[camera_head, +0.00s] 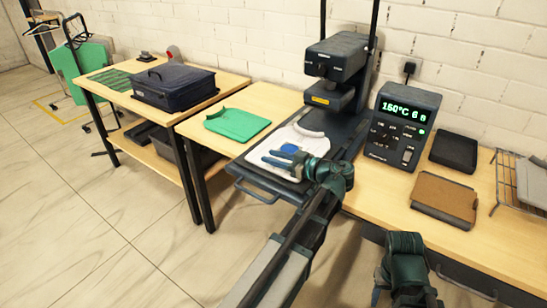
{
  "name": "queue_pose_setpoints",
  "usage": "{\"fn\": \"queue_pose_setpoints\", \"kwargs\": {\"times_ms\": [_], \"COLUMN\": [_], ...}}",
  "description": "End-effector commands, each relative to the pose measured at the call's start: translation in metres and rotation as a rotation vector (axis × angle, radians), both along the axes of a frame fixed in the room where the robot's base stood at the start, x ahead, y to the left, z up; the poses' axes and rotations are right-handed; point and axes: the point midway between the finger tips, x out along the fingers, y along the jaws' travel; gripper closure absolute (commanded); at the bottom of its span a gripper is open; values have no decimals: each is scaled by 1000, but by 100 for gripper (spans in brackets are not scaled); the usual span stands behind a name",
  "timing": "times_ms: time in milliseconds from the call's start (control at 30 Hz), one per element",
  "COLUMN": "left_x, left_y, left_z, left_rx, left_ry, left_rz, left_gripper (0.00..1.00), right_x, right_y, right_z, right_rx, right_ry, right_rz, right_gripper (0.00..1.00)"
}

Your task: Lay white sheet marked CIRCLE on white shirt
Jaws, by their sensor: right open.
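The white shirt (313,142) lies folded on the dark lower plate of the heat press, its collar towards the back. A blue disc shows on a white surface at the shirt's middle, apparently the CIRCLE sheet (290,149); its edges blend into the shirt, and I read no lettering. My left gripper (272,161) is low over the shirt's front part, beside the disc, with its fingers pointing left. Whether it grips the sheet's edge is unclear. My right gripper (408,300) is open at the bottom edge, in front of the table and away from the shirt.
The press head (336,58) stands raised behind the shirt. A control box (399,127) reads 150°C. A green folded shirt (237,124) lies left of the press. A brown board (444,198), a black tray (454,151) and a wire rack (507,179) are on the right.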

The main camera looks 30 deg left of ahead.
Motion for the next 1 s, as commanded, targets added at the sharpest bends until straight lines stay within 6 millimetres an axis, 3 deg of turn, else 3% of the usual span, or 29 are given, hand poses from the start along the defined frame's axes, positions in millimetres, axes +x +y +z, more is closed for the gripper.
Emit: {"fn": "queue_pose_setpoints", "kwargs": {"times_ms": [167, 333, 700, 1000], "left_x": [0, 0, -5, -8], "left_y": [-1, -1, -82, -115], "left_z": [-3, 15, 23, 28], "left_rx": [-11, -9, -6, -5], "left_ry": [2, 2, 1, 1], "left_rz": [0, -1, -4, -2], "left_gripper": [63, 63, 63, 63], "right_x": [0, 0, 0, 0], "right_y": [0, 0, 0, 0], "right_z": [-1, 17, 25, 29], "right_rx": [0, 0, 0, 0], "right_ry": [0, 0, 0, 0], "right_rz": [0, 0, 0, 0], "right_gripper": [48, 48, 48, 48]}}
